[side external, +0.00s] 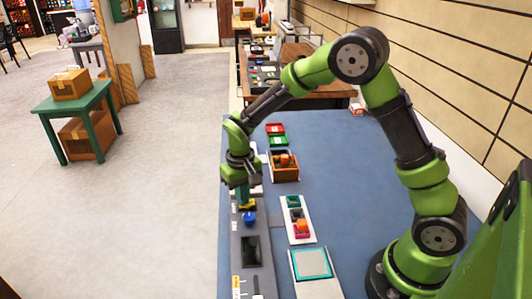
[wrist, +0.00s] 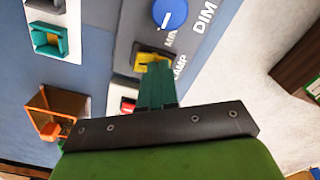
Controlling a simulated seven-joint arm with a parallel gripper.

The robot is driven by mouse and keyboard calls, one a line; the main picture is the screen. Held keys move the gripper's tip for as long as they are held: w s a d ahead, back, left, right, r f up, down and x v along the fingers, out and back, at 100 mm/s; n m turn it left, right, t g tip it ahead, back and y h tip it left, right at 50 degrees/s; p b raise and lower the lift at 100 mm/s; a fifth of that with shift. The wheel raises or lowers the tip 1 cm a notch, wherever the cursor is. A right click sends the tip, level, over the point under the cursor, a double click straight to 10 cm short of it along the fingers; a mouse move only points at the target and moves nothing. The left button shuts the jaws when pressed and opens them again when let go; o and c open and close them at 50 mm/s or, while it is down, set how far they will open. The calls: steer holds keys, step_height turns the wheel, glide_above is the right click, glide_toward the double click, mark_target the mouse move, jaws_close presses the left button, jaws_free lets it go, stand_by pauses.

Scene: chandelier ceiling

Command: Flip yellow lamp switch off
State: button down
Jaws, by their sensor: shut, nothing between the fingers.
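The yellow lamp switch (wrist: 147,58) sits on a grey panel (wrist: 205,50) beside the printed word LAMP in the wrist view. It also shows in the side external view (side external: 248,207), just below my fingertips. My gripper (wrist: 157,68) is shut and empty, its green fingers pressed together. In the side external view my gripper (side external: 243,200) points down at the panel. The fingertips overlap part of the switch in the wrist view, and I cannot tell whether they touch it. The switch's tilt is unclear.
A blue dial (wrist: 170,13) sits beside the switch, and a red switch (wrist: 128,105) lies on its other side. An orange bin (wrist: 62,108) and a teal-framed holder (wrist: 49,41) are left of the panel. The blue tabletop (side external: 350,185) is clear toward the right.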

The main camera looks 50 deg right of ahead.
step_height(320, 180, up, 7)
stand_by(0.8)
steer(key=s+r+t+y, duration=0.1)
steer(key=s+r+t, duration=0.2)
steer(key=s+r, duration=0.4)
steer(key=s+r+m+t+y, duration=0.1)
steer(key=s+r+t, duration=0.3)
steer(key=s, duration=0.8)
step_height(320, 180, up, 3)
steer(key=shift+d+f, duration=0.1)
steer(key=shift+d, duration=0.2)
steer(key=shift+s, duration=0.1)
